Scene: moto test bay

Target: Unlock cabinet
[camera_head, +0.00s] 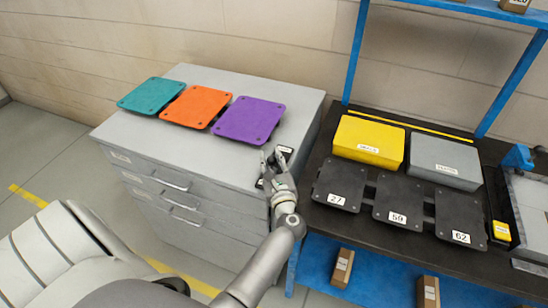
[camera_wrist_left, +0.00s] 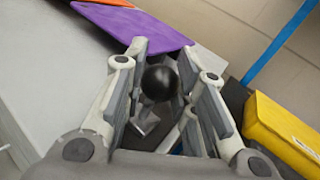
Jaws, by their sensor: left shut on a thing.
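The grey cabinet (camera_head: 155,152) stands left of the dark workbench, with labelled drawers and bar handles on its front. My left gripper (camera_head: 273,161) is at the right end of the cabinet's top, near a small label plate (camera_head: 284,150). In the left wrist view, a black round knob (camera_wrist_left: 159,83) sits between the fingers of my left gripper (camera_wrist_left: 160,80), which is shut on it. A small metallic piece (camera_wrist_left: 146,120) shows below the knob. The fingers hide how the knob is mounted. My right gripper is not in view.
Teal (camera_head: 151,95), orange (camera_head: 197,106) and purple (camera_head: 249,120) pads lie on the cabinet. The workbench (camera_head: 310,217) holds a yellow box (camera_head: 367,141), a grey box (camera_head: 444,162) and black plates numbered 27, 59 and 62. A blue upright (camera_head: 356,50) rises behind.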

